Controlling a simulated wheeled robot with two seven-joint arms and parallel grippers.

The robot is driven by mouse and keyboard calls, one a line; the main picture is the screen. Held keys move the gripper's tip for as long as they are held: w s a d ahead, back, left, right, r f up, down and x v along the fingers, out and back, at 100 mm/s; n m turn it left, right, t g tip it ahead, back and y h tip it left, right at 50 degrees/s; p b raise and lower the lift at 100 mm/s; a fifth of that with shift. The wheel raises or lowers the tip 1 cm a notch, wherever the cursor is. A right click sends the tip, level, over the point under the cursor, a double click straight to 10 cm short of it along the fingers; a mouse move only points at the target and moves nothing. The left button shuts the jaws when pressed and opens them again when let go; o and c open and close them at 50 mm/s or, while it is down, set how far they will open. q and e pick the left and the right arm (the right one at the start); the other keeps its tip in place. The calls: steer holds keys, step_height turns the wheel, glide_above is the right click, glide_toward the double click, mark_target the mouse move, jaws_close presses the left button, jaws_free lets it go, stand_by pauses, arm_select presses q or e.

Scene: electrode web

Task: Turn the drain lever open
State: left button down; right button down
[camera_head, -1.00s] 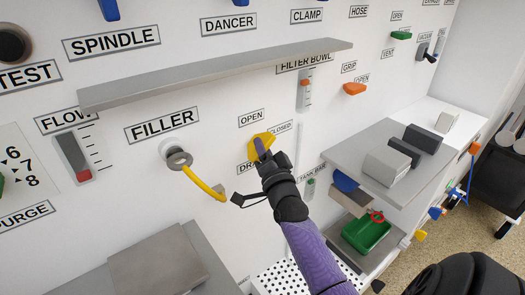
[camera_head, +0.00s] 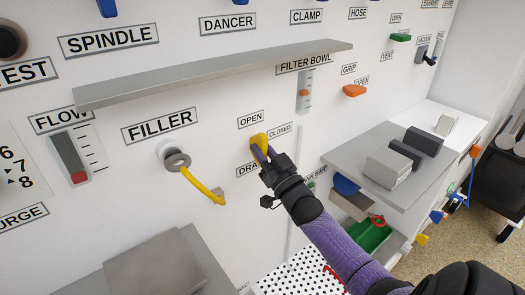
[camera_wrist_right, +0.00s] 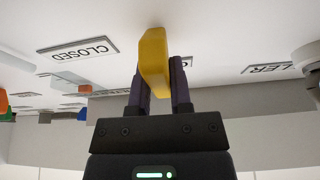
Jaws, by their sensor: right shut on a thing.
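The yellow drain lever (camera_head: 259,141) is on the white wall panel, with the OPEN label (camera_head: 250,118) above it, the CLOSED label (camera_head: 280,133) at its upper right, and the drain label (camera_head: 247,170) below it, partly hidden by my gripper. My right gripper (camera_head: 264,153) is shut on the lever. In the right wrist view, the lever (camera_wrist_right: 153,60) stands between the two dark fingers (camera_wrist_right: 157,88), and the CLOSED label (camera_wrist_right: 78,49) shows to the left. My left gripper is not in view.
A grey shelf (camera_head: 210,75) juts out above the lever.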

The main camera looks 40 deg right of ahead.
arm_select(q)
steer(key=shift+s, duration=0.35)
arm_select(e)
steer(key=shift+f+n+y, duration=0.1)
steer(key=shift+n+y, duration=0.3)
steer(key=shift+n, duration=0.2)
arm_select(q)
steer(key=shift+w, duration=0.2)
arm_select(e)
steer(key=c, duration=0.5)
jaws_free()
steer(key=shift+c, duration=0.2)
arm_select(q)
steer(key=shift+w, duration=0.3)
arm_select(e)
steer(key=shift+s, duration=0.3)
arm_select(q)
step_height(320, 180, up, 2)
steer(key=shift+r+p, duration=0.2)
steer(key=shift+p, duration=1)
arm_select(e)
steer(key=v, duration=0.9)
steer(key=shift+f, duration=0.2)
